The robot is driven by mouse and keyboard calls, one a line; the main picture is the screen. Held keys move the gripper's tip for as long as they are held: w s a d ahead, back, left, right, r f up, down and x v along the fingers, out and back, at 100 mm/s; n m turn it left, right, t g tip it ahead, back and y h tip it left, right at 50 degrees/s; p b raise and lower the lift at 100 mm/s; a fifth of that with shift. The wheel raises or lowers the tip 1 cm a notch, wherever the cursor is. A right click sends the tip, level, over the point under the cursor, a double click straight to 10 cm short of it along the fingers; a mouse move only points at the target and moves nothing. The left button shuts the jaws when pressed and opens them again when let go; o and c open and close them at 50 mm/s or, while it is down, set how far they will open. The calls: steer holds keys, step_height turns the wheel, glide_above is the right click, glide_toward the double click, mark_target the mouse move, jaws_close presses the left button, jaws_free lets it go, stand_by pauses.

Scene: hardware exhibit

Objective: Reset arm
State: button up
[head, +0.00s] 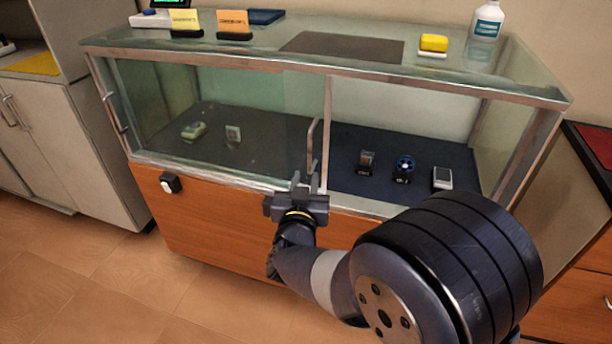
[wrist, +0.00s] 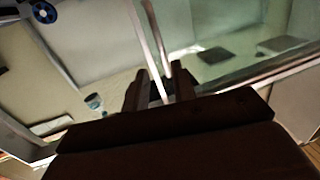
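My gripper (head: 305,182) is in front of the glass display case (head: 330,72), near the lower end of its metal door handle (head: 312,146). Its two fingers stand apart with a gap between them. In the wrist view, my gripper (wrist: 157,88) points at the door frame, and the handle (wrist: 162,45) runs down toward the gap between the fingers. I cannot tell whether the fingers touch the handle. My arm reaches in from the lower right of the head view.
Inside the case are a blue fan (head: 404,168), a white-grey box (head: 442,178) and several small items. On top are a bottle (head: 487,20), a yellow sponge (head: 433,43), and yellow (head: 186,22) and orange (head: 233,23) cards. The floor at left is clear.

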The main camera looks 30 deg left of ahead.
mark_target(310, 154)
steer(key=x, duration=1)
steer(key=shift+w+a+b, duration=0.15)
steer(key=shift+w+b, duration=0.2)
steer(key=shift+w, duration=0.1)
steer(key=shift+d, duration=0.25)
